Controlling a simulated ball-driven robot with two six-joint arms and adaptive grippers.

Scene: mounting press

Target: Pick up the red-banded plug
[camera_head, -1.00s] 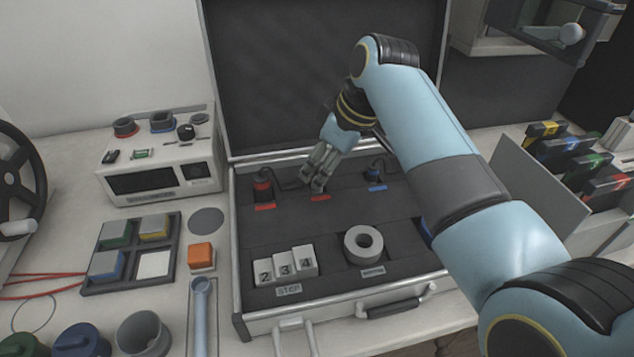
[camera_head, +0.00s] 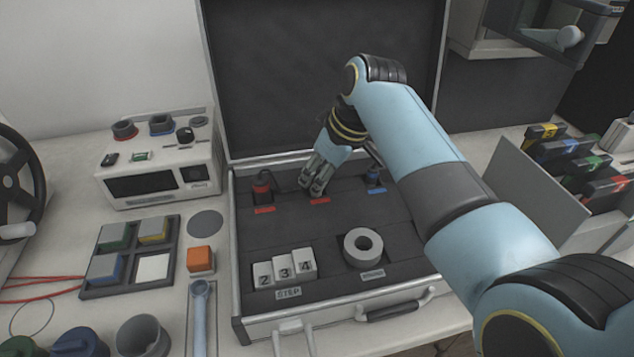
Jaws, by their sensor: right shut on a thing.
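My right gripper (camera_head: 314,188) reaches down into the open case (camera_head: 355,209) and is shut at the middle slot of the back row. A red label (camera_head: 319,201) lies in front of that slot. The fingers hide nearly all of what they hold, so I cannot see a band on it; the slot's red label fits the red-banded plug. Another plug with a dark red body (camera_head: 262,186) stands in the left slot, behind its own red label, apart from the gripper. A blue plug (camera_head: 374,177) stands in the right slot. My left gripper is not in view.
White numbered blocks (camera_head: 285,268) and a grey ring (camera_head: 363,246) sit at the front of the case. The raised lid (camera_head: 320,70) stands behind. A white device (camera_head: 158,175) stands left, a rack of coloured cartridges (camera_head: 575,165) right. The case's middle is clear.

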